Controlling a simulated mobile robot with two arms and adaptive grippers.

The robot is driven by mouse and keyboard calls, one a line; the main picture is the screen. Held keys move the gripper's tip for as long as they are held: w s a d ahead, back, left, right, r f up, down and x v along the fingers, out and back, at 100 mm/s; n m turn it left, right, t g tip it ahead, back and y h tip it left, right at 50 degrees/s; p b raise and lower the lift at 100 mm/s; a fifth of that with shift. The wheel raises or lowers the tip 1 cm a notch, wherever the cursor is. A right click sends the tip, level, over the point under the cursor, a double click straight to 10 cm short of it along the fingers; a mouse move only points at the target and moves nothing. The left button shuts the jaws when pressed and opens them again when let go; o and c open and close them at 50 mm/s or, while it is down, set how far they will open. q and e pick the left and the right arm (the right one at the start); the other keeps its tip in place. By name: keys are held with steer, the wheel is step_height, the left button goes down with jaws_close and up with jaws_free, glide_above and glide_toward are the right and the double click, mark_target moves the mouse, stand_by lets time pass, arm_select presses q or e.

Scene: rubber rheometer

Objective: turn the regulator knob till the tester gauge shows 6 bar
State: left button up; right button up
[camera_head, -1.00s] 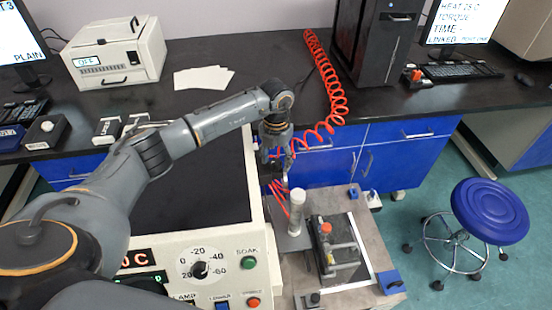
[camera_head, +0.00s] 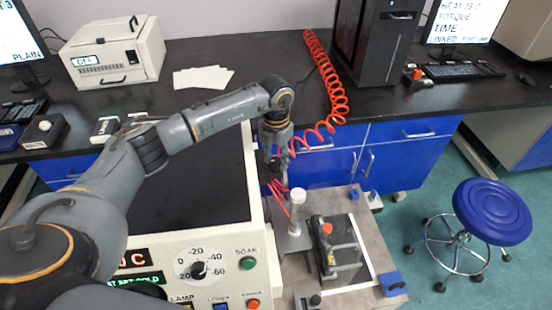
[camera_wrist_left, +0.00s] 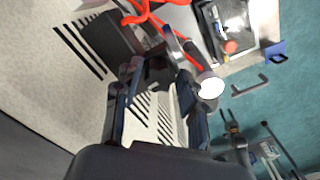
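My left gripper (camera_head: 276,174) points down beside the right side of the cream machine (camera_head: 262,215), close to the red hoses. In the left wrist view its two dark fingers (camera_wrist_left: 156,72) are spread apart. A dark part, perhaps the regulator knob, shows between and just beyond the fingertips; I cannot tell whether they touch it. A silvery lever-like piece (camera_wrist_left: 173,42) lies just past them. I cannot make out the regulator knob or the tester gauge clearly in the head view, and no bar reading is legible.
A white-topped cylinder (camera_head: 297,208) and a dark fixture with a red knob (camera_head: 338,250) stand on the grey bench to the right. A red coiled hose (camera_head: 328,85) hangs nearby. The machine's panel has a dial (camera_head: 199,268). A blue stool (camera_head: 492,211) stands at right.

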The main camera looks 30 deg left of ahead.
mark_target(276, 160)
arm_select(q)
steer(key=shift+o, duration=0.3)
step_height(276, 160, up, 12)
stand_by(0.5)
stand_by(1.4)
